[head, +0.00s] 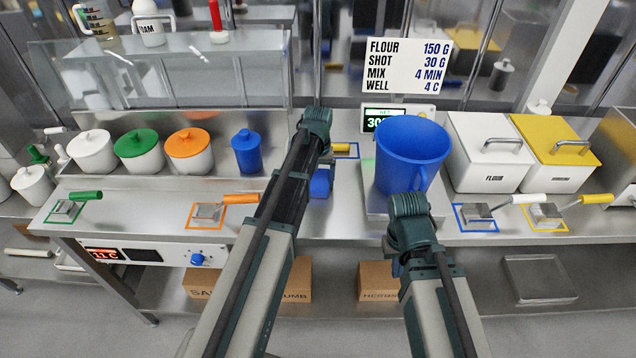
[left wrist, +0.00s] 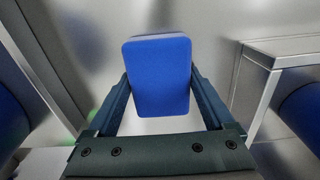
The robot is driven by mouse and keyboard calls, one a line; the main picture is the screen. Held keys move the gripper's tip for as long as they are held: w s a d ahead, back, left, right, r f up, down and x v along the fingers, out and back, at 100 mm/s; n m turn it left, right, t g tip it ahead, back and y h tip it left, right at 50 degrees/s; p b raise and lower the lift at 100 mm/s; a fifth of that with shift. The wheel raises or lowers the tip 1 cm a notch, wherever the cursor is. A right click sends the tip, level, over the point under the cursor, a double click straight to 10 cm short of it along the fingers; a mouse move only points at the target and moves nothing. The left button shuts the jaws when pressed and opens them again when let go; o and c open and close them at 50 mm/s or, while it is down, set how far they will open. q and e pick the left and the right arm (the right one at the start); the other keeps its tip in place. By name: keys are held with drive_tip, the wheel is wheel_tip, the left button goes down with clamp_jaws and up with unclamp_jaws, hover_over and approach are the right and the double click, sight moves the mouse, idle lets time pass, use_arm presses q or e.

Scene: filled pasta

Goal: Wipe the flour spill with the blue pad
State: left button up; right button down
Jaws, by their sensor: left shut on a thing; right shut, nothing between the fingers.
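The blue pad (left wrist: 160,75) is held between the fingers of my left gripper (left wrist: 160,95) in the left wrist view, its flat blue face toward the camera. In the head view, the blue pad (head: 320,183) shows beside my left arm, low over the steel counter between the blue canister and the scale. My left gripper is shut on it, its fingers mostly hidden by the arm. My right gripper (head: 397,265) is shut and empty in front of the scale, largely hidden by its wrist. I cannot make out the flour spill clearly; a pale patch shows below the pad in the left wrist view.
A large blue jug (head: 412,150) stands on the scale (head: 375,205), close behind my right wrist. A blue canister (head: 247,152) stands left of my left arm. White (head: 487,150) and yellow-lidded (head: 553,150) bins stand at right. Scoops lie along the counter's front.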

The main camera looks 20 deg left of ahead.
sight(318, 172)
use_arm(q)
drive_tip(key=shift+w+a, duration=0.25)
drive_tip(key=shift+w, duration=0.55)
drive_tip(key=shift+w+a, duration=0.2)
drive_tip(key=shift+w, duration=0.55)
drive_tip(key=shift+r, duration=0.1)
drive_tip(key=shift+s+d, duration=0.2)
drive_tip(key=shift+s, duration=0.5)
drive_tip(key=shift+s+d, duration=0.2)
drive_tip(key=shift+s, duration=0.5)
drive_tip(key=shift+s+d, duration=0.2)
drive_tip(key=shift+s, duration=0.5)
drive_tip(key=shift+s, duration=0.1)
drive_tip(key=shift+s+d, duration=0.25)
drive_tip(key=shift+s, duration=0.65)
drive_tip(key=shift+s+d, duration=0.25)
drive_tip(key=shift+s, duration=0.65)
drive_tip(key=shift+s+d+f, duration=0.1)
drive_tip(key=shift+s+d, duration=0.1)
drive_tip(key=shift+s, duration=0.5)
drive_tip(key=shift+s+d+f, duration=0.1)
drive_tip(key=shift+s+d, duration=0.1)
drive_tip(key=shift+s, duration=0.45)
drive_tip(key=shift+s+d+f, duration=0.1)
drive_tip(key=shift+s+d, duration=0.1)
drive_tip(key=shift+s, duration=0.5)
